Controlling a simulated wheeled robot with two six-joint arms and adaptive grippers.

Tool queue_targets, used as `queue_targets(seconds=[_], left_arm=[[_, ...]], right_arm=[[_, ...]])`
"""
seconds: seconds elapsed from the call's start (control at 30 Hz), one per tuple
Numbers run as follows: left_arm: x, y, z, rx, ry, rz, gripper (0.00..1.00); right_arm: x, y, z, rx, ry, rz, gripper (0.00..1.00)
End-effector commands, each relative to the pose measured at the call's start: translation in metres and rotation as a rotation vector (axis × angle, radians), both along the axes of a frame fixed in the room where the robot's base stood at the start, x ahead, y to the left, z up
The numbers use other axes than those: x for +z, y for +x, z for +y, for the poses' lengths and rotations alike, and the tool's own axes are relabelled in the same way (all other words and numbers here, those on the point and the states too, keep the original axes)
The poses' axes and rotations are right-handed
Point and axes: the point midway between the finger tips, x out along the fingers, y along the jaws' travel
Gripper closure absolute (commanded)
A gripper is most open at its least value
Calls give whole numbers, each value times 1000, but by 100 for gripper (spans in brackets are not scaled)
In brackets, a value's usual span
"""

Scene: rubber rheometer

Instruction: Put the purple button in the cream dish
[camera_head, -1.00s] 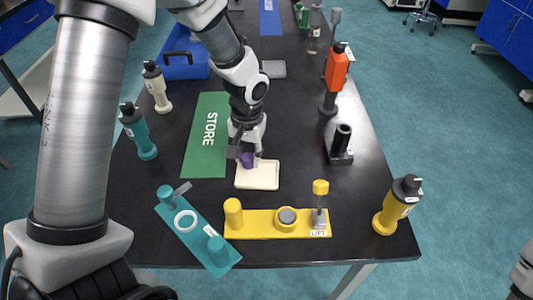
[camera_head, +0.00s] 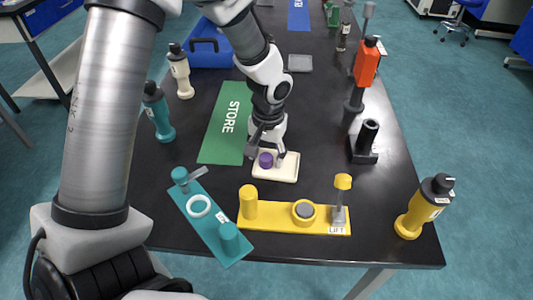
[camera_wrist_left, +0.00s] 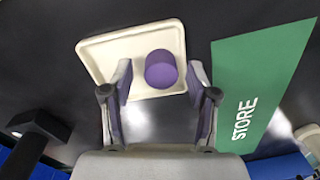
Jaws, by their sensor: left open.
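The purple button (camera_head: 266,160), a short cylinder, sits in the cream dish (camera_head: 287,174), a shallow square tray on the black table. In the left wrist view the button (camera_wrist_left: 161,69) rests inside the dish (camera_wrist_left: 101,57), near its rim on the gripper's side. My right gripper is not in view.
A green STORE mat (camera_head: 224,124) lies left of the dish. A yellow LIFT fixture (camera_head: 276,221) and a teal fixture (camera_head: 212,222) lie in front. A black stand (camera_head: 364,146) is to the right, and a yellow bottle (camera_head: 419,212) is at the right edge.

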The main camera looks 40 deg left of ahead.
Motion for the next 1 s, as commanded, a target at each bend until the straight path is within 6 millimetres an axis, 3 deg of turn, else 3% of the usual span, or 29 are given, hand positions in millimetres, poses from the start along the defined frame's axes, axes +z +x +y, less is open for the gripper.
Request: queue_targets(seconds=[0.17,0.5,0.6,1.0], left_arm=[[17,1,0,0,1,-4,41],[101,1,-3,0,1,-5,41],[116,1,-4,1,1,-3,41],[124,1,-4,0,0,0,41]], right_arm=[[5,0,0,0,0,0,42],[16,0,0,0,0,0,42],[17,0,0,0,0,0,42],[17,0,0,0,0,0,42]])
